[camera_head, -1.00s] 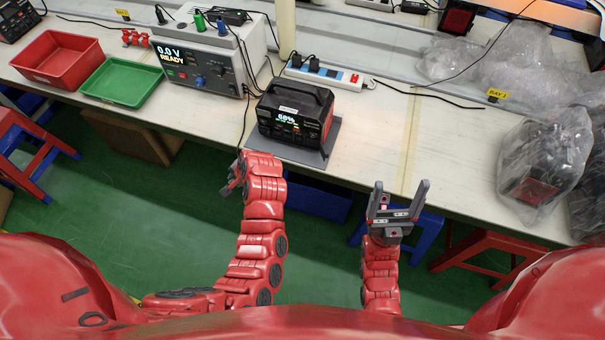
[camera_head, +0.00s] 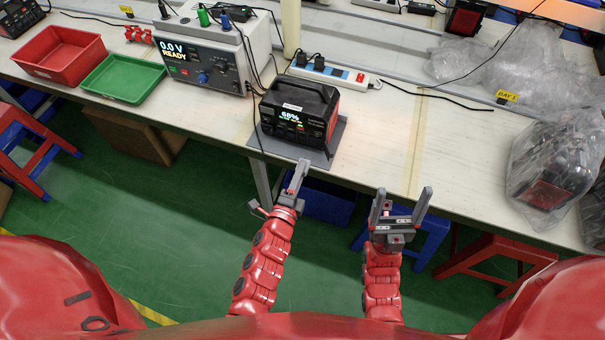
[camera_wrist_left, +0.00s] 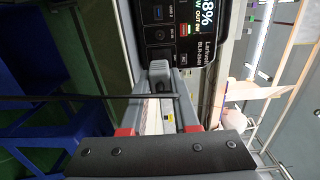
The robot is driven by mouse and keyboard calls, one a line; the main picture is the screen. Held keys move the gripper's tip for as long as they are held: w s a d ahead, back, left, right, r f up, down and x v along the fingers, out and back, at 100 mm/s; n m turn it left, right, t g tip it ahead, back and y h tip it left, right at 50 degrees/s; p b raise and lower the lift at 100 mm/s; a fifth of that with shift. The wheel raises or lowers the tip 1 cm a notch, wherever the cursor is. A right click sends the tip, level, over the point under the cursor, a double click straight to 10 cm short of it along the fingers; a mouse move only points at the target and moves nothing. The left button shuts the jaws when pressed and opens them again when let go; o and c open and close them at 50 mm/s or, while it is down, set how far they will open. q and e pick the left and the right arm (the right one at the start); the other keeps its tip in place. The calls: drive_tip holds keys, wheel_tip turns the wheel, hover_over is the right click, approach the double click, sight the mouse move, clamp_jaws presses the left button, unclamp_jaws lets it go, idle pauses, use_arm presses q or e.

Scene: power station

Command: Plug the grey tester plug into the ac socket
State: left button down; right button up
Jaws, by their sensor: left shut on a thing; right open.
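The black power station (camera_head: 296,112) stands on a grey mat at the bench's front edge, its lit screen facing me. My left gripper (camera_head: 299,175) is just in front of and below it, pointing at its front. In the left wrist view, the gripper (camera_wrist_left: 162,88) is shut on the grey plug (camera_wrist_left: 160,72), whose tip is close to the station's front panel (camera_wrist_left: 168,34). I cannot tell whether they touch. The ac socket is not clearly seen. A dark cable (camera_wrist_left: 75,97) crosses this view. My right gripper (camera_head: 402,196) is open and empty, in front of the bench edge.
The tester (camera_head: 208,62), reading 0.0 V READY, stands left of the station. A white power strip (camera_head: 326,70) lies behind it. Red (camera_head: 60,79) and green (camera_head: 128,101) trays are at the left, bagged units (camera_head: 550,165) at the right. The bench right of the station is mostly clear.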

sight(308, 161)
use_arm(q)
drive_tip(key=shift+s+d, duration=0.15)
drive_tip(key=shift+d, duration=0.25)
drive_tip(key=shift+x, duration=1.3)
drive_tip(key=shift+w+d, duration=0.1)
drive_tip(key=shift+w, duration=0.5)
drive_tip(key=shift+x, duration=0.8)
drive_tip(key=shift+r, duration=0.1)
drive_tip(key=shift+b, duration=0.4)
drive_tip(key=shift+w+d, duration=0.1)
drive_tip(key=shift+w, duration=0.15)
drive_tip(key=shift+w+d+b, duration=0.15)
drive_tip(key=shift+w+b, duration=0.2)
drive_tip(key=shift+w, duration=0.05)
drive_tip(key=shift+w, duration=0.2)
